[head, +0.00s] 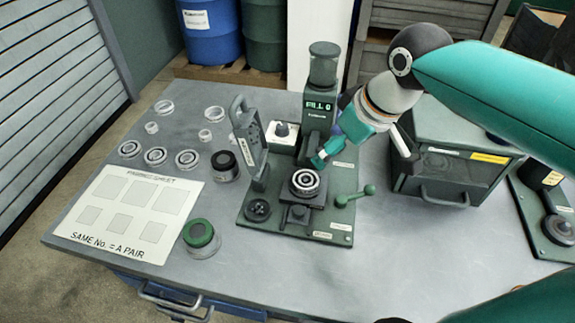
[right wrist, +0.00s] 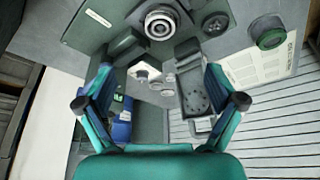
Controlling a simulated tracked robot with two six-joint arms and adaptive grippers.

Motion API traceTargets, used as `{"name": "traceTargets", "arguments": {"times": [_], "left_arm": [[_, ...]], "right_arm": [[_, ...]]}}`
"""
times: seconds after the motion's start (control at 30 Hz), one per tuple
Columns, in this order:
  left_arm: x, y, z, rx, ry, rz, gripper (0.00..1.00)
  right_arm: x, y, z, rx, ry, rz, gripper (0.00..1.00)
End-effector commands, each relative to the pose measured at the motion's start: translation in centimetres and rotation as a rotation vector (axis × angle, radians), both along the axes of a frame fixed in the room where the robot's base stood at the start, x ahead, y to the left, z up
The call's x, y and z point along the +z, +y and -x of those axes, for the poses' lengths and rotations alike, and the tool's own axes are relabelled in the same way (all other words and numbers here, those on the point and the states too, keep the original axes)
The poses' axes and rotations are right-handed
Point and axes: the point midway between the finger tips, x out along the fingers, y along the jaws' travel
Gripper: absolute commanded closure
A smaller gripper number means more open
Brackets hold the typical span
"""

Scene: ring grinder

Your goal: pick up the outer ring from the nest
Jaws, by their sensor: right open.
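The outer ring (head: 304,180) appears as a metallic ring, with smaller rings inside it, on the round nest of the green machine. It also shows in the right wrist view (right wrist: 160,22) at the top, ahead of the fingers. My right gripper (head: 364,157) is behind and to the right of the nest, above the machine, touching no ring. In the right wrist view its two fingers (right wrist: 160,78) are spread wide with nothing between them. My left gripper is in neither view.
Loose rings (head: 155,156) and a paper sheet (head: 130,212) lie left. A drawer box (head: 445,155) stands right.

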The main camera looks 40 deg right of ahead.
Motion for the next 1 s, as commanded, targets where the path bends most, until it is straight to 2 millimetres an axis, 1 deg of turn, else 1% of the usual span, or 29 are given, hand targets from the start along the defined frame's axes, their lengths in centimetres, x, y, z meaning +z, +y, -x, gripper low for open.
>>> {"name": "traceTargets", "arguments": {"times": [0.17,0.5,0.6,0.87,1.0], "left_arm": [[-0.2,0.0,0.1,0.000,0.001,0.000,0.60],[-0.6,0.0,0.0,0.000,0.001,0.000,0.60],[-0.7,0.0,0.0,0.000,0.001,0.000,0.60],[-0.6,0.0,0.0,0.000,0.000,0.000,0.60],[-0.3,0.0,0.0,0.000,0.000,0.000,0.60]], "right_arm": [[-1.9,-0.1,-0.6,-0.002,0.006,-0.001,0.07],[-8.5,0.2,-3.7,0.007,0.007,-0.002,0.07],[-9.8,0.3,-4.4,0.010,0.006,-0.001,0.07],[-11.2,0.4,-5.1,0.012,0.003,-0.001,0.07],[-12.8,0.5,-5.9,0.014,0.007,-0.002,0.07]]}}
